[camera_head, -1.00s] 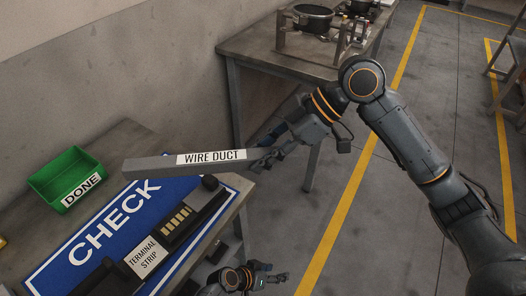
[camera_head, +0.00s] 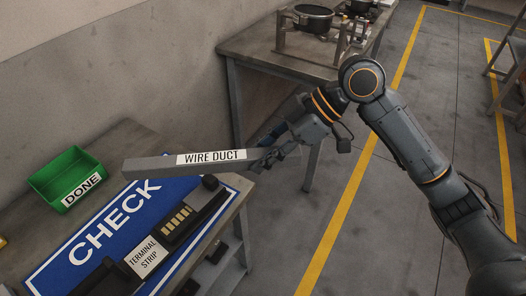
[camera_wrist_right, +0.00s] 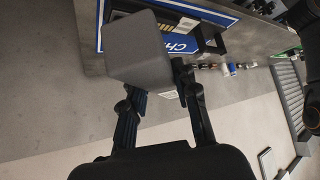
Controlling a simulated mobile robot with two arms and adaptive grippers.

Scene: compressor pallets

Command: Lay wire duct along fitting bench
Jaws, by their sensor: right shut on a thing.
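The wire duct (camera_head: 150,165) is a long grey bar with a white "WIRE DUCT" label. My right gripper (camera_head: 268,156) is shut on its right end and holds it nearly level, over the far edge of the blue CHECK mat in the head view. In the right wrist view the duct's grey end (camera_wrist_right: 140,50) shows between the fingers of the right gripper (camera_wrist_right: 160,98). The bench (camera_head: 118,140) stands at the left, with the blue CHECK mat (camera_head: 75,262) on it. A black terminal strip (camera_head: 200,212) with a white label lies on the mat. My left gripper is out of view.
A green DONE bin (camera_head: 62,172) sits on the bench behind the mat. A second table (camera_head: 255,45) with a pot (camera_head: 312,16) in a frame stands at the back. Dark items lie on a shelf below the bench.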

